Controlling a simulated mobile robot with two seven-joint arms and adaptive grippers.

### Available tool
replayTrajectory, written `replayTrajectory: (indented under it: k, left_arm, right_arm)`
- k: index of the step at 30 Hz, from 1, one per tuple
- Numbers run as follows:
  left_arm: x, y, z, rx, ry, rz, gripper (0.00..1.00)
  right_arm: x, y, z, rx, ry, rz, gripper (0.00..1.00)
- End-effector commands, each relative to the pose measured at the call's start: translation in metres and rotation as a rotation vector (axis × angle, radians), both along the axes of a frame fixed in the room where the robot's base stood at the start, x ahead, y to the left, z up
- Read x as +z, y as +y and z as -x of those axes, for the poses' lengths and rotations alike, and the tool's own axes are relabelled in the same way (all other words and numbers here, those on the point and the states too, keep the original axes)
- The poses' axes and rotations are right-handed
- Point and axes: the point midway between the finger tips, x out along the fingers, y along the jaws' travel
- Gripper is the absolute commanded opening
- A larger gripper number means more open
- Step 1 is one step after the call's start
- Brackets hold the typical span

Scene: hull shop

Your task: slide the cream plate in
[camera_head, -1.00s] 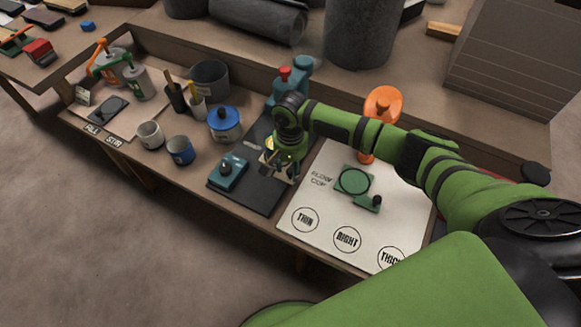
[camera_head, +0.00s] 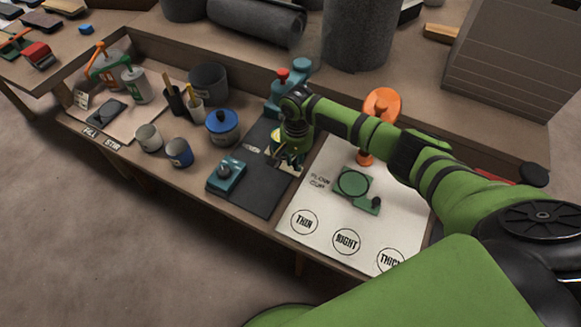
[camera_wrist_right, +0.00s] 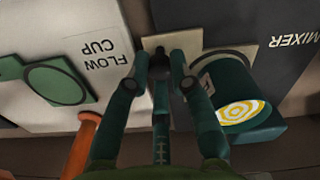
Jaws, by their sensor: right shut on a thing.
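The cream plate (camera_wrist_right: 187,42) shows in the right wrist view as a flat pale piece with a small dark knob. In the head view my right gripper (camera_head: 290,157) is beside the mixer and mostly covers the plate. A yellow-and-white swirl (camera_wrist_right: 243,110) shows in the mixer's round opening. My left gripper is not in view.
On the white sheet are a green round-topped piece (camera_head: 354,182) and an orange stand (camera_head: 381,105). A small teal box (camera_head: 227,175) sits on the dark mat. A blue-lidded pot (camera_head: 222,125) and cups (camera_head: 179,153) stand to the left. The sheet's front is clear.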

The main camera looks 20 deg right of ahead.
Motion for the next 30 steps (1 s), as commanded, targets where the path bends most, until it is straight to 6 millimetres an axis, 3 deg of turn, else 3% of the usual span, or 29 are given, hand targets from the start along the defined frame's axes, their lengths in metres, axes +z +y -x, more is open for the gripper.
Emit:
replayTrajectory:
  k: [11,12,13,14,25,30]
  left_arm:
    - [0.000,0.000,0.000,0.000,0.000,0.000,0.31]
    - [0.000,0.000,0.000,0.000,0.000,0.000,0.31]
    - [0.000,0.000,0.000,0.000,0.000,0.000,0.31]
    - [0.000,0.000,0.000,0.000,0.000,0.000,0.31]
    - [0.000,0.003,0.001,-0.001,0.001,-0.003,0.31]
    - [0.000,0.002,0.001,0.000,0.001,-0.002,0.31]
  right_arm:
    - [0.000,-0.010,-0.006,-0.001,-0.003,0.002,0.00]
    - [0.000,-0.010,-0.007,-0.002,-0.004,0.003,0.31]
    - [0.000,-0.010,-0.007,-0.002,-0.005,0.004,0.43]
    - [0.001,-0.010,-0.007,-0.002,-0.004,0.003,0.46]
    - [0.000,-0.006,-0.004,0.002,0.000,-0.001,0.46]
    - [0.000,0.008,0.005,0.005,-0.003,-0.001,0.46]
